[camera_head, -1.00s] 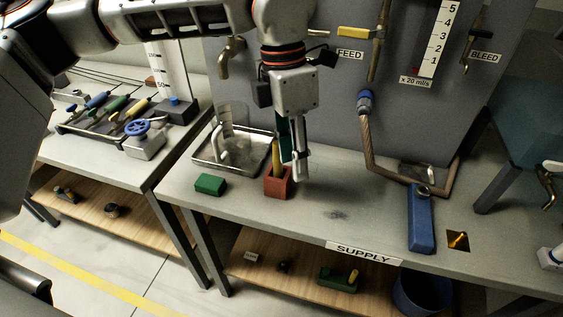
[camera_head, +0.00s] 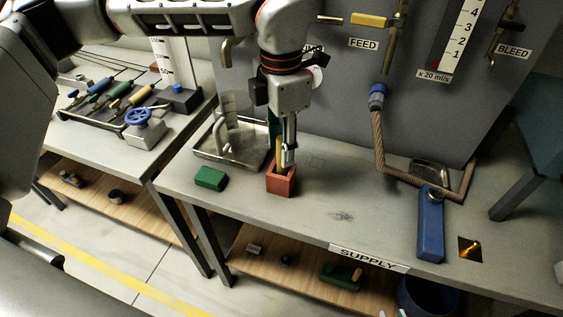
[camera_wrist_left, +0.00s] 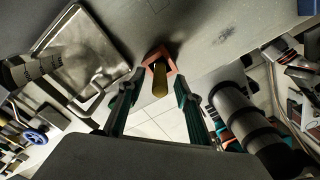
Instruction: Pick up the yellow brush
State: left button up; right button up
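The yellow brush stands upright in a small red-orange holder (camera_head: 281,181) on the supply bench. Its yellow handle (camera_head: 279,152) rises from the holder in the head view. The brush's lower end is hidden inside the holder. My left gripper (camera_head: 282,148) points down over the holder, with its fingers beside the handle. In the left wrist view the two fingers are spread apart, and the yellow handle (camera_wrist_left: 160,80) shows between and beyond their tips. I cannot tell whether either finger touches it.
A metal tray (camera_head: 208,157) stands behind and left of the holder, with a green block (camera_head: 210,179) in front of it. A blue block-like tool (camera_head: 431,225) and a square hole (camera_head: 470,248) are at right. The bench (camera_head: 345,200) between is clear.

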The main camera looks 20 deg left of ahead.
pick_arm(q)
jog(key=shift+f, duration=0.8)
jog(key=shift+r, duration=0.1)
grip_shut()
